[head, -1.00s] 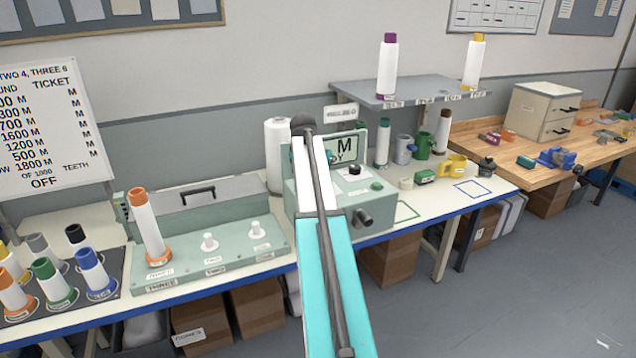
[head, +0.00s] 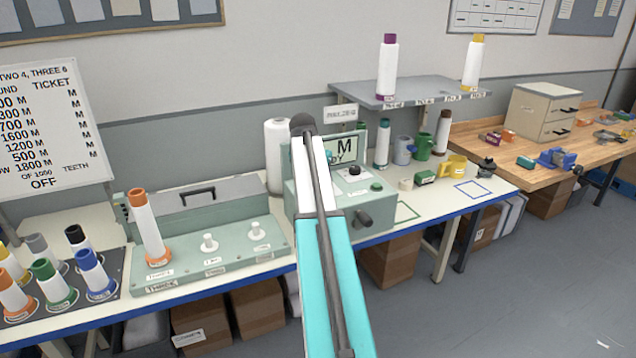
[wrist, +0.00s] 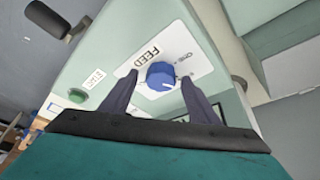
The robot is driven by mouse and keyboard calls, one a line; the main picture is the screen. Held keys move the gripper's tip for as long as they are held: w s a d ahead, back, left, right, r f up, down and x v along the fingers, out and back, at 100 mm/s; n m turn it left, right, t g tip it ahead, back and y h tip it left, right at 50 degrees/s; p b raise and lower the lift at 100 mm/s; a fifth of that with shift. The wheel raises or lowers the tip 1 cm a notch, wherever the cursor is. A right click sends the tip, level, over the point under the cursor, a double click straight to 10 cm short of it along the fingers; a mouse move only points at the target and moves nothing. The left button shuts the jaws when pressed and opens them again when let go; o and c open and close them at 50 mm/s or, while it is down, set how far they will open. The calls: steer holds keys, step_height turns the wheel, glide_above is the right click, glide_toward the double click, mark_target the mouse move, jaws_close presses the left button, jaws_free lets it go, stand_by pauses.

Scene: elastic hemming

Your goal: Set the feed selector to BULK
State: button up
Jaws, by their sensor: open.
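The feed selector is a round blue knob (wrist: 161,74) with a white pointer line, on a white plate (wrist: 185,57) marked FEED. The word ONE reads beside it; another marking is partly covered by my right finger, and I cannot read BULK. In the wrist view my gripper (wrist: 161,80) is open, with one dark finger on each side of the knob. I cannot tell whether either finger touches it. In the head view the pale green machine (head: 305,205) stands behind my arm, which hides the blue knob and my fingertips.
The machine also carries a black knob (head: 354,171), a green button (head: 376,187) and a dark side crank (head: 362,219). A peg board (head: 215,262) with an orange-based cone stands to the left.

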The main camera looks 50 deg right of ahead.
steer(key=shift+r, duration=0.15)
steer(key=b+v, duration=0.3)
steer(key=v, duration=1)
steer(key=shift+r, duration=0.2)
steer(key=shift+s, duration=0.15)
